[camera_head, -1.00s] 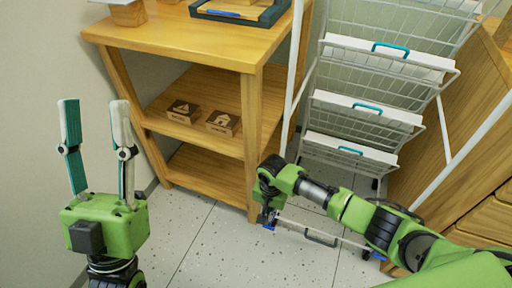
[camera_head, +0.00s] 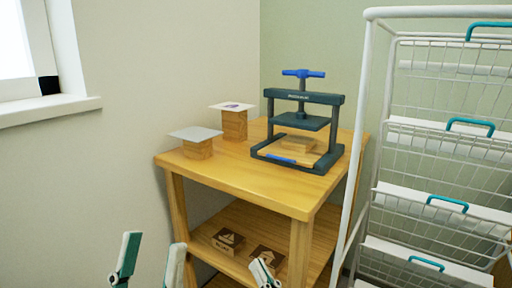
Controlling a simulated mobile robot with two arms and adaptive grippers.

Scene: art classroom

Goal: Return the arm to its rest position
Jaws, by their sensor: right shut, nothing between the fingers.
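My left gripper (camera_head: 150,258) shows only its two fingertips at the bottom left, in front of the wall. The fingers stand apart with nothing between them, so it is open. My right gripper (camera_head: 266,273) shows only its pale tip at the bottom edge, in front of the wooden stand's lower shelf. It is shut with nothing in it. Both arms and gripper bodies are out of view below.
A wooden stand (camera_head: 230,174) holds a dark screw press (camera_head: 303,97) and two wooden blocks with flat sheets on top. Two printed blocks (camera_head: 228,241) sit on its lower shelf. A white wire rack (camera_head: 365,120) with teal handles stands at right. A window (camera_head: 40,60) is at left.

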